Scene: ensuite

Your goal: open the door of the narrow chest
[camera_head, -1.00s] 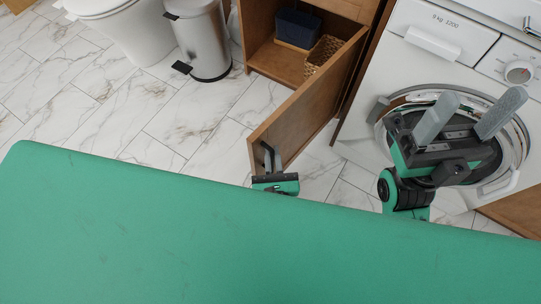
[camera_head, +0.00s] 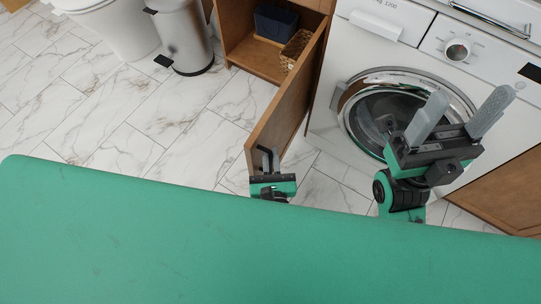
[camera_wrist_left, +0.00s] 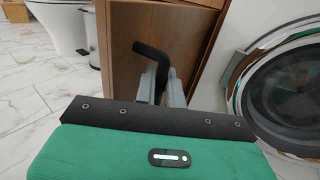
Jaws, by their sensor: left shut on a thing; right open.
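The narrow chest (camera_head: 228,22) is a brown wooden cabinet at the top middle of the head view. Its door (camera_head: 284,105) stands well open, swung out towards me. My left gripper (camera_head: 268,158) is at the free edge of the door. In the left wrist view, its fingers (camera_wrist_left: 162,88) are shut on a black bar handle (camera_wrist_left: 154,58) on the door's face. My right gripper (camera_head: 459,115) is open and empty, in front of the washing machine. The handle is hardly visible in the head view.
Inside the chest are a dark blue box (camera_head: 275,23) and a wicker basket (camera_head: 297,49). A washing machine (camera_head: 350,62) stands right of the door. A metal bin (camera_head: 183,38) and a toilet (camera_head: 118,28) stand left. Tiled floor (camera_head: 165,110) between is clear.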

